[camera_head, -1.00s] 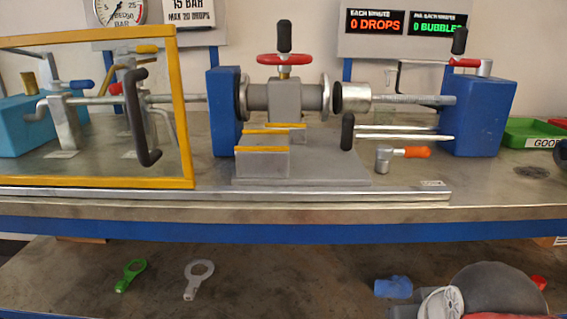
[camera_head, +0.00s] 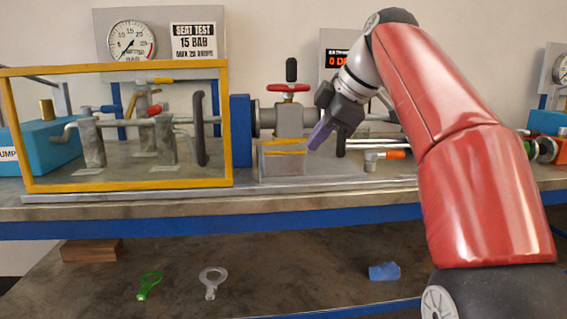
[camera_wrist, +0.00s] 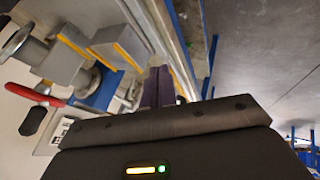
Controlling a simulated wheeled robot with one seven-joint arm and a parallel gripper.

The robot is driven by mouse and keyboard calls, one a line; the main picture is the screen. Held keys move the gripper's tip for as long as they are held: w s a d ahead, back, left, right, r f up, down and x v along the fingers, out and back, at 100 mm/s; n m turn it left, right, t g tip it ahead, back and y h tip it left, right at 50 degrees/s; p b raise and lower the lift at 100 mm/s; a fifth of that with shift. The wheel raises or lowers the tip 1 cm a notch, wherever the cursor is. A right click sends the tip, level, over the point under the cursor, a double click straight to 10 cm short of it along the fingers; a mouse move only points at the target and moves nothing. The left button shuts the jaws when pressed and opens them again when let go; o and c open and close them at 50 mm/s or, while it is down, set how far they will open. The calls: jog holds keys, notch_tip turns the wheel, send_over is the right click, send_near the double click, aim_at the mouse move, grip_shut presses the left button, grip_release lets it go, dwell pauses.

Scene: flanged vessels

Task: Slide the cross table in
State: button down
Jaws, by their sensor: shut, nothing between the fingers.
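The cross table (camera_head: 285,163) is a grey block with yellow stripes on a flat grey base, in front of the valve with the red handwheel (camera_head: 288,88). In the wrist view the purple fingers (camera_wrist: 158,88) show beside the yellow-striped cross table (camera_wrist: 118,42).
A yellow-framed guard (camera_head: 228,130) with a black handle stands at the left, over pipework. A blue clamp block (camera_head: 241,130) stands left of the valve. A small orange-handled tap (camera_head: 385,155) is right of the cross table. The bench front is bare.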

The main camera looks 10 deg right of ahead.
jog(key=b, duration=0.2)
send_near(282, 176)
notch_tip(282, 176, down, 4)
jog(key=s+a, duration=0.2)
jog(key=w+p, duration=0.1)
jog(key=w, duration=0.2)
jog(key=shift+w, duration=0.6)
jog(key=shift+w+p, duration=0.1)
jog(key=shift+p, duration=0.25)
